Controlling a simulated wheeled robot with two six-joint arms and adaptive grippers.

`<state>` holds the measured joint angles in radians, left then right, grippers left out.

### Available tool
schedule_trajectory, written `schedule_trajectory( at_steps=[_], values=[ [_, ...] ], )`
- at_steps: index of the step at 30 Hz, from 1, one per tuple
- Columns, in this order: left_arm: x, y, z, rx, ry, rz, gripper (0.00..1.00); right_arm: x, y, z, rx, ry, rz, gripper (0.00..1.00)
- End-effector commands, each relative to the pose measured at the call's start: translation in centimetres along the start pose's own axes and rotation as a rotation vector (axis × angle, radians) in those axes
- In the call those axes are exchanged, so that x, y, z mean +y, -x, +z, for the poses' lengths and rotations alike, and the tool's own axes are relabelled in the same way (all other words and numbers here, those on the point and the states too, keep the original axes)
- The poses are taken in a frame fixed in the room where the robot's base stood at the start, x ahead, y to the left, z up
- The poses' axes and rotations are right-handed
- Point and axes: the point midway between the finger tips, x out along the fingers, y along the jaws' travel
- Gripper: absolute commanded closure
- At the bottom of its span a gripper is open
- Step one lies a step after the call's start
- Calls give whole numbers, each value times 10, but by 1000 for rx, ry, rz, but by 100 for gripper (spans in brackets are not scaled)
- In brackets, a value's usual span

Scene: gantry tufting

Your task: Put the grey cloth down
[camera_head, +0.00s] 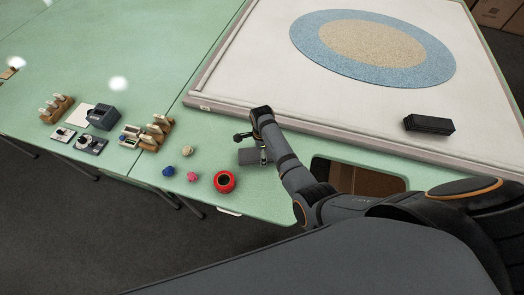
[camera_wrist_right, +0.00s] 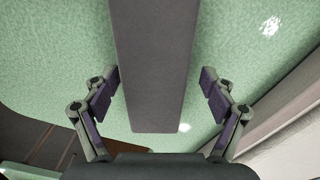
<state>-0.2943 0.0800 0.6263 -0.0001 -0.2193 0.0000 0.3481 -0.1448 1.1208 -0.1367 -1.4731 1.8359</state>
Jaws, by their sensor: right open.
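The grey cloth (camera_head: 248,156) shows as a small flat grey piece on the green table, beside my right gripper (camera_head: 263,153). In the right wrist view the grey cloth (camera_wrist_right: 152,65) is a long, straight-edged grey strip running from the top edge down between the two fingers. My right gripper (camera_wrist_right: 158,95) is open there, with a finger on each side of the cloth and a visible gap of green table at both sides. The cloth's far end is cut off by the frame. My left gripper is not in view.
A red ring-shaped thing (camera_head: 225,182) and small yarn balls (camera_head: 192,176) lie left of the gripper. A white framed panel (camera_head: 270,60) with a blue and tan oval stands behind, with a black block (camera_head: 429,125) on it. A rectangular opening (camera_head: 358,178) is at right.

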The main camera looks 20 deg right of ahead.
Motion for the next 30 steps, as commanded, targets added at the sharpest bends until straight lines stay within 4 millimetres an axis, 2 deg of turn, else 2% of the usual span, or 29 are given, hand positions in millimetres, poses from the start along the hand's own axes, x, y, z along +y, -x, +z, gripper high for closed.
schedule_trajectory(
  at_steps=[5,12,18,22,30],
  values=[
    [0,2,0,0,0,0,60,-1,19,1,-1,0,-3,16],
    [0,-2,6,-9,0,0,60,-1,78,1,-2,0,-5,16],
    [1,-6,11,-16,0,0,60,-1,114,0,0,0,-2,16],
    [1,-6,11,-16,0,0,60,0,123,0,0,1,0,16],
    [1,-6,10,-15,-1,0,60,0,125,0,0,1,0,16]
  ],
)
